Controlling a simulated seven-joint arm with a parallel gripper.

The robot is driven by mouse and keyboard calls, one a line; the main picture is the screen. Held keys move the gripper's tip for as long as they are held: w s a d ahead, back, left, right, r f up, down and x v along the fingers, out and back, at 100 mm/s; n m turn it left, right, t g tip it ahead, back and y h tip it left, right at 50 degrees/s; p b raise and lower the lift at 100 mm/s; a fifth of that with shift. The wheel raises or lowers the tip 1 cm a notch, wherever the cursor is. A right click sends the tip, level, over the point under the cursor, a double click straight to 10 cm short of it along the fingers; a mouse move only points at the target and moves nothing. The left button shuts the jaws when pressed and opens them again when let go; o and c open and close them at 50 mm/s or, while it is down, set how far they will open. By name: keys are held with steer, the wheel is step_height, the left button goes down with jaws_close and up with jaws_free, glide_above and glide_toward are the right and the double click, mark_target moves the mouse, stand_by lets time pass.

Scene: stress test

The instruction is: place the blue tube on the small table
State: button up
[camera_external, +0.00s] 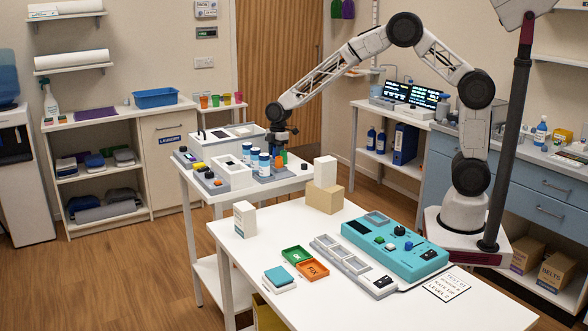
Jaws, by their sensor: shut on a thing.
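My gripper (278,146) reaches down over the right part of a small white table (236,196). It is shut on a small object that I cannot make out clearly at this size. An orange item (277,164) and a green item (284,156) show right below and beside the fingers. I cannot tell whether one of these is the blue tube or whether the tube is in the fingers.
White and grey boxes (234,176) crowd the small table's left and middle.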

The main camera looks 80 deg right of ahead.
steer(key=shift+f, duration=0.15)
steer(key=o, duration=1)
steer(key=shift+c, duration=0.2)
steer(key=r, duration=0.4)
steer(key=d+r, duration=0.1)
steer(key=r, duration=0.6)
steer(key=shift+s+d+r, duration=0.15)
steer(key=shift+s+r, duration=0.15)
steer(key=shift+r, duration=0.3)
